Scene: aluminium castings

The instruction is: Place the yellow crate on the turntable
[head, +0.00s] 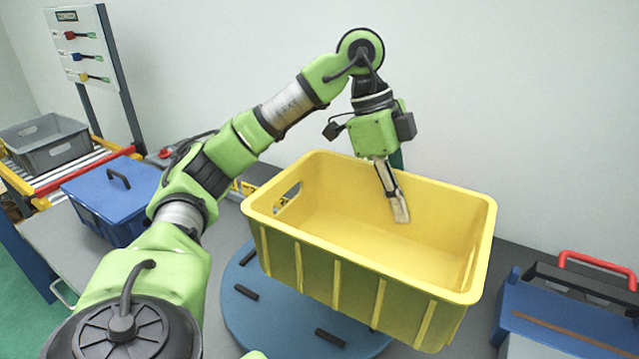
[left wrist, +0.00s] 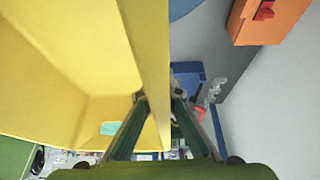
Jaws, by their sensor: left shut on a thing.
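The yellow crate (head: 350,270) is an open, empty box with ribbed sides and a hand slot in its left end. My left gripper (head: 397,208) is shut on the crate's far wall, with one finger showing inside. In the left wrist view, the fingers (left wrist: 160,96) straddle the wall of the crate (left wrist: 75,60). The turntable (head: 250,310) is a round blue disc with dark pads, partly hidden below the crate. The crate overhangs it to the right and seems raised above it; its underside is hidden. My right gripper is not in view.
A blue lidded box (head: 112,195) stands left on the grey table. A blue toolbox with a red handle (head: 598,266) is close on the right. A grey crate (head: 45,140) sits on a roller rack at far left. An orange box (left wrist: 268,22) shows in the wrist view.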

